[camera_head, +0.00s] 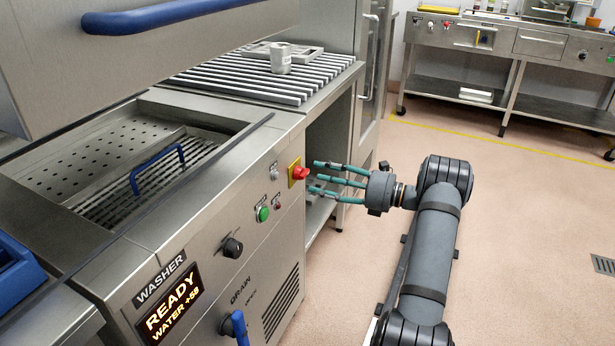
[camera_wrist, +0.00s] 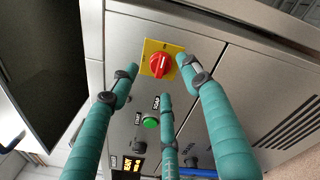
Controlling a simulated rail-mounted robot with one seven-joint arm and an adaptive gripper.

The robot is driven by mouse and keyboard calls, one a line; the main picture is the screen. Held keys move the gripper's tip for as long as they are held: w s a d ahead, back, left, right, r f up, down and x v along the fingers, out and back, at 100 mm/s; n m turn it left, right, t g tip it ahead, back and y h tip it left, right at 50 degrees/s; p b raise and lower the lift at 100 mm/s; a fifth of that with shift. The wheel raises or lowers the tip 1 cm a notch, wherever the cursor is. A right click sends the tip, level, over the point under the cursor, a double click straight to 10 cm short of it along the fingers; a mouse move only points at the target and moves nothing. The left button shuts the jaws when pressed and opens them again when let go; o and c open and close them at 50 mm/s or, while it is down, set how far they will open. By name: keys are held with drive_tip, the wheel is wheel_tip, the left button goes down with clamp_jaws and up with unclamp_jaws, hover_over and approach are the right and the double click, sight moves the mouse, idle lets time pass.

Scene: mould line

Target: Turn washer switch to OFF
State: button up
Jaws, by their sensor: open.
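The washer switch (camera_head: 299,172) is a red rotary knob on a yellow square plate, at the right end of the washer's steel front panel. In the wrist view the red knob (camera_wrist: 160,65) shows straight ahead, its grip ridge close to upright and slightly tilted. My gripper (camera_head: 322,178) has three teal fingers, spread open and empty. In the head view its fingertips are just right of the switch. In the wrist view the fingers (camera_wrist: 157,85) frame the knob from left, right and below. I cannot tell whether any fingertip touches it.
The green button (camera_head: 263,214) and black knob (camera_head: 232,247) sit lower on the panel. A display (camera_head: 172,309) reads READY. A blue drain handle (camera_head: 239,327) sticks out below.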

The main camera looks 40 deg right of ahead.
sight(307, 174)
drive_tip(key=shift+x, duration=2.3)
drive_tip(key=c, duration=1.1)
